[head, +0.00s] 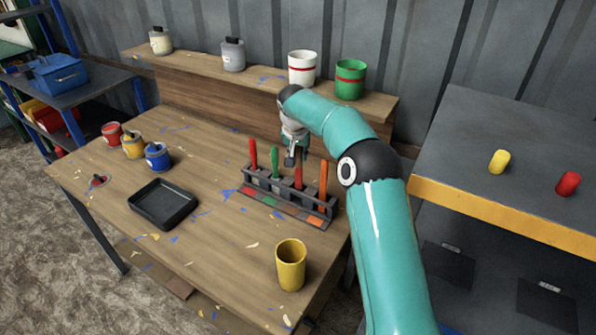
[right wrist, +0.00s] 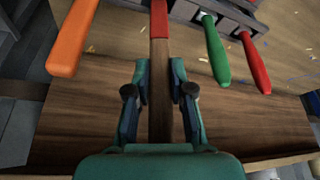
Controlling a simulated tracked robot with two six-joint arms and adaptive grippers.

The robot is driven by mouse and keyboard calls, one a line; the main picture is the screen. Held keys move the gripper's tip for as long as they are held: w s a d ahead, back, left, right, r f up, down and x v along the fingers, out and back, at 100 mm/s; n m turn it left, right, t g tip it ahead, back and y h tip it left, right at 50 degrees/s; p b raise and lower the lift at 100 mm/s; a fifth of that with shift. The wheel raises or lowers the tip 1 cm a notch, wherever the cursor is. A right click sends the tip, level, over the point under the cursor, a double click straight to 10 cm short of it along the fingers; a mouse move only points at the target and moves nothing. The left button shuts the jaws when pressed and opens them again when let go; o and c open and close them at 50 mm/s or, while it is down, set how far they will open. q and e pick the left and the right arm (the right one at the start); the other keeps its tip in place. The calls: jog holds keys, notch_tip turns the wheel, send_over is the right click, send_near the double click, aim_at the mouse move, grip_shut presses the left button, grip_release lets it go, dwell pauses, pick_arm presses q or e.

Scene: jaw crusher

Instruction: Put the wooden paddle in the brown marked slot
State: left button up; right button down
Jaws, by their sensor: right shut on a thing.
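The wooden paddle (right wrist: 159,80) has a brown wooden part and a red part beyond it. My right gripper (right wrist: 160,95) is shut on the wooden part in the right wrist view. In the head view, my right gripper (head: 291,158) is over the back of the dark rack (head: 270,180). The paddle's red part (head: 298,176) stands roughly upright at the rack's third position from the left, between the green and orange handles. I cannot tell whether its lower end is inside the slot. My left gripper is out of view.
The rack also holds a red handle (head: 253,153), a green handle (head: 275,161) and an orange handle (head: 323,186), close on either side of the paddle. A yellow cup (head: 291,265) and a black tray (head: 163,204) stand nearby. A raised shelf (head: 215,80) runs behind.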

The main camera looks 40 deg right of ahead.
aim_at(298, 167)
notch_tip(298, 167, down, 5)
jog(key=shift+f, duration=0.25)
dwell(0.3)
jog(key=c, duration=1)
grip_release()
